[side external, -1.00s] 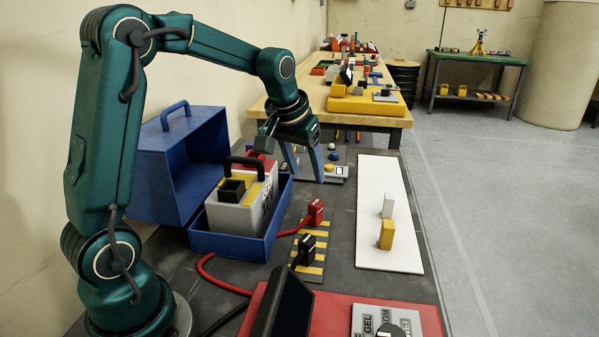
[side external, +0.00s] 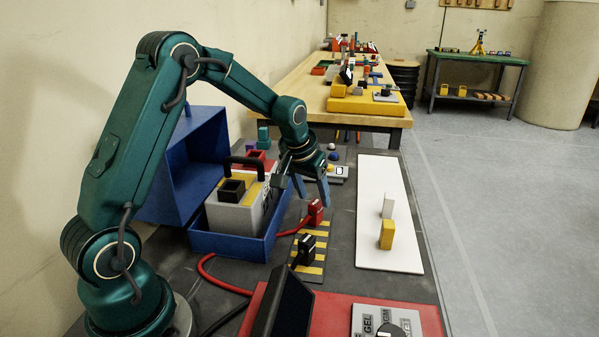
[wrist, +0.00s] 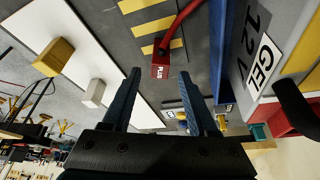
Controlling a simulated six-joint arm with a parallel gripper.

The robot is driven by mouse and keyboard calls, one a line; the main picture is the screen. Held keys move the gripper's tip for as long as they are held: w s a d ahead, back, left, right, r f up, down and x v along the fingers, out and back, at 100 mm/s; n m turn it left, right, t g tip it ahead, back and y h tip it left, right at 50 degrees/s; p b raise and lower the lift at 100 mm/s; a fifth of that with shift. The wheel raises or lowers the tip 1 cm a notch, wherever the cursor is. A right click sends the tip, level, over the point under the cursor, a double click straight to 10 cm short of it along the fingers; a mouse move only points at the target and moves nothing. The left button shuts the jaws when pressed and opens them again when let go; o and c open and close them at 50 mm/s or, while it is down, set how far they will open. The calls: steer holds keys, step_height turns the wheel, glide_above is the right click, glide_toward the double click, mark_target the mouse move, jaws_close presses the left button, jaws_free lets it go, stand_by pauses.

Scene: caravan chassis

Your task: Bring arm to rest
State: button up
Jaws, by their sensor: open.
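My teal arm reaches over the dark work surface. My gripper (side external: 312,190) is open and empty, pointing down just above and behind the red clamp (side external: 316,212), beside the right side of the battery in the blue box. In the wrist view my gripper's two fingers (wrist: 162,98) stand wide apart with nothing between them. The red clamp (wrist: 161,66), on its red cable, lies just beyond the fingertips there. I cannot tell how far the fingers are from it.
A blue box (side external: 232,246) holds a grey-white battery (side external: 228,216) with a black handle. A black clamp (side external: 305,250) sits on a yellow-striped pad (side external: 320,268). A white board (side external: 378,255) bears a yellow block (side external: 386,235) and a white block (side external: 387,206). Open floor lies right.

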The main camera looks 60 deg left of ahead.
mark_target(315, 203)
steer(key=x, duration=0.4)
steer(key=shift+s, duration=0.1)
steer(key=shift+r, duration=1.35)
